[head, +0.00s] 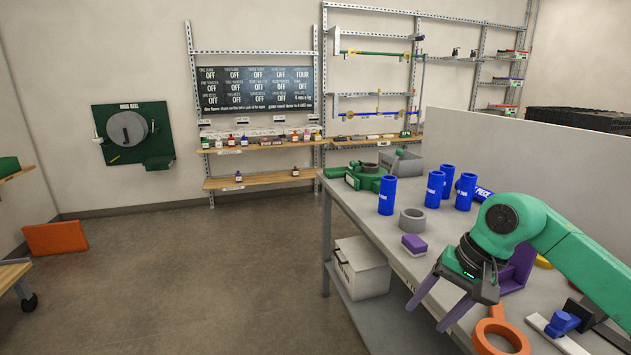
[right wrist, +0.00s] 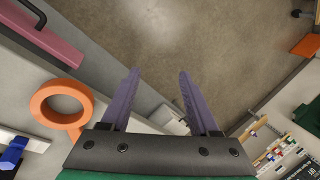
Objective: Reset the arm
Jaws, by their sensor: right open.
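My right arm is green and comes in from the right in the head view. Its right gripper (head: 440,302) has two purple fingers, spread apart, and hangs by the front edge of the grey workbench (head: 378,222). In the right wrist view the gripper (right wrist: 158,88) is open, with nothing between the fingers; the bench edge and the floor show behind them. My left gripper is not in view.
An orange ring tool (head: 500,336) and a purple-and-white block (head: 414,244) lie near the gripper. Blue cylinders (head: 387,196), a grey ring (head: 412,220) and a green device (head: 368,178) stand farther back. Open floor (head: 200,270) lies left of the bench.

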